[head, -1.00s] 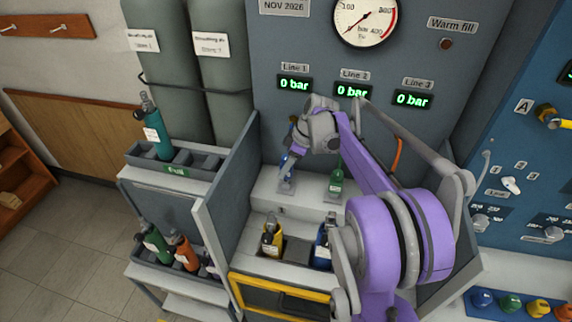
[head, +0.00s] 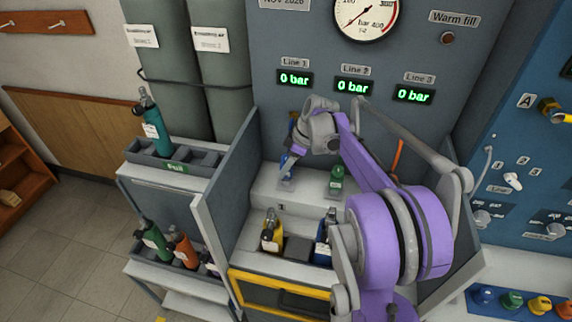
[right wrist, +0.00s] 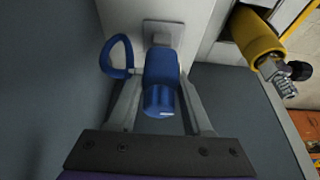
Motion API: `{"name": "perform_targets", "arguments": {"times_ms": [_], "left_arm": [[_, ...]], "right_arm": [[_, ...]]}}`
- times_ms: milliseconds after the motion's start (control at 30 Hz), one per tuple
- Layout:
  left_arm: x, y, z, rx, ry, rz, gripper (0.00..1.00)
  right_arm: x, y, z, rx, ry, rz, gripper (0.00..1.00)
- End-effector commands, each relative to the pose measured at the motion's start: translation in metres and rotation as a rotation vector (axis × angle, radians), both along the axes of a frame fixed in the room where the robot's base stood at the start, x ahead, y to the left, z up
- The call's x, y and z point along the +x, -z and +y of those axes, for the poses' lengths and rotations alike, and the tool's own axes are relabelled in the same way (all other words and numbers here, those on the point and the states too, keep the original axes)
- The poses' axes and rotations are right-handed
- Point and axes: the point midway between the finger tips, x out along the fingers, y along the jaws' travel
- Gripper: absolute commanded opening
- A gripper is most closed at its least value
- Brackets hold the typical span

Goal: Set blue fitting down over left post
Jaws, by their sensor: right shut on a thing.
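The blue fitting (right wrist: 161,85) is between the two fingers of my right gripper (right wrist: 158,108) in the right wrist view. A blue loop sticks out at its left side. A grey square base (right wrist: 163,30), probably of the left post, lies just past the fitting's far end. The post itself is hidden. In the head view my right gripper (head: 288,160) is shut over the left base (head: 287,184) under Line 1, with some blue showing. I cannot tell whether the fitting is around the post or just above it. My left gripper is in neither view.
A green fitting (head: 337,177) stands on the ledge under Line 2. A yellow bottle (head: 271,233) and a blue bottle (head: 324,240) stand in the rack in front; the yellow one also shows in the wrist view (right wrist: 255,35). A grey side panel (head: 228,190) rises on the left.

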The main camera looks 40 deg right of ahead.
Motion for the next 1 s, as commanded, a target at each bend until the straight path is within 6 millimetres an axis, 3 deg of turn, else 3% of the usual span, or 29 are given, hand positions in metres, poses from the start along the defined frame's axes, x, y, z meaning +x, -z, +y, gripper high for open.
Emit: {"name": "perform_targets", "arguments": {"times_ms": [567, 600, 800, 1000], "left_arm": [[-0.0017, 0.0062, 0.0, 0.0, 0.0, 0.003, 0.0], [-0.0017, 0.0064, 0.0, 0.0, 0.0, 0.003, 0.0], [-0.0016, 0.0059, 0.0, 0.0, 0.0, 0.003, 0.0], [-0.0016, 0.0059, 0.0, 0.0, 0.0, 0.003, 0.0]], "right_arm": [[0.0001, 0.0095, 0.0001, 0.0, 0.0, 0.0, 0.0], [0.0002, 0.0097, 0.0001, 0.001, 0.0, -0.001, 0.52], [0.0001, 0.0092, 0.0001, 0.0, 0.0, 0.0, 0.85], [0.0001, 0.0092, 0.0001, 0.0, 0.0, 0.0, 0.85]]}}
